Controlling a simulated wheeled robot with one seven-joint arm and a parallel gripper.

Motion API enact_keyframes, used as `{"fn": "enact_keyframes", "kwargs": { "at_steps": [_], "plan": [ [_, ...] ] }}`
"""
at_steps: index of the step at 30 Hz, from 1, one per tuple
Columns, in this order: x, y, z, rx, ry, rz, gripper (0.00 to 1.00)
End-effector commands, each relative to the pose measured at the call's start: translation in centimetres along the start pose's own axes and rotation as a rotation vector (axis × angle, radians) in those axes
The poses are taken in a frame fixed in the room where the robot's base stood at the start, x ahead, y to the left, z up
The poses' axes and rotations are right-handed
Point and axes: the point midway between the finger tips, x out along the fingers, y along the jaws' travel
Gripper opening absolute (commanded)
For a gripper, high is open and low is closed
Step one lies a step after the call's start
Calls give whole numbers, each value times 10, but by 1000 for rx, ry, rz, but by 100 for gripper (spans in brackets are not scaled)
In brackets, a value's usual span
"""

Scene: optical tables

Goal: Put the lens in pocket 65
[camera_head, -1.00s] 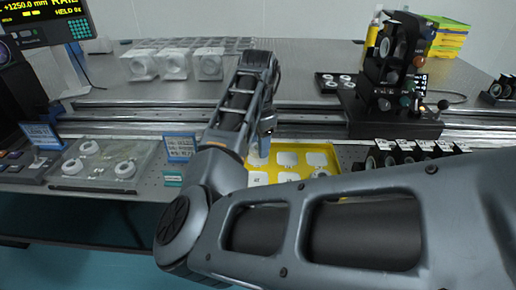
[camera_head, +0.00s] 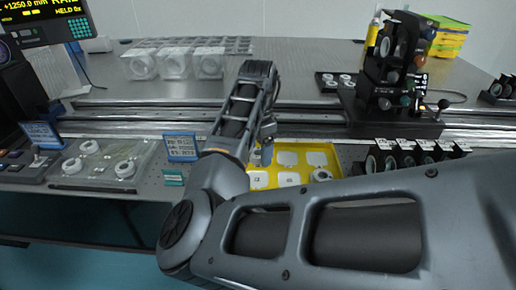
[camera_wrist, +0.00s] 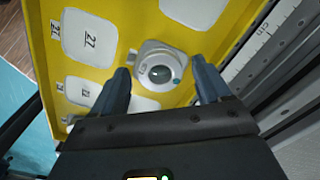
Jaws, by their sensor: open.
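A lens in a round pale mount (camera_wrist: 158,70) shows in the wrist view over the yellow tray (camera_wrist: 100,12). It lies between and just beyond the fingertips of my gripper (camera_wrist: 162,78), which is open, with a gap on both sides. White pocket pads around it carry small labels; one reads 27 (camera_wrist: 90,38). I cannot read a 65. In the head view my gripper (camera_head: 265,150) points down at the back left of the yellow tray (camera_head: 336,158), its fingertips largely hidden. A round pale mount (camera_head: 320,175) shows at the tray's front right.
A clear tray with several white rings (camera_head: 140,160) and a blue sign (camera_head: 181,148) stand left. Black holders (camera_head: 410,157) stand right of the yellow tray. A ruled metal strip (camera_wrist: 250,45) borders the yellow tray.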

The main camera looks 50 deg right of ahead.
Motion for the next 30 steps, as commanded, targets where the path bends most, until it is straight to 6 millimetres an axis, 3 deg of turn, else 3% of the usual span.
{"fn": "enact_keyframes", "kwargs": {
  "at_steps": [7,21,30],
  "plan": [
    [-18,0,0,1,0,-2,77],
    [-108,0,0,1,-1,-3,77],
    [-123,0,0,0,0,0,77]
  ]
}}
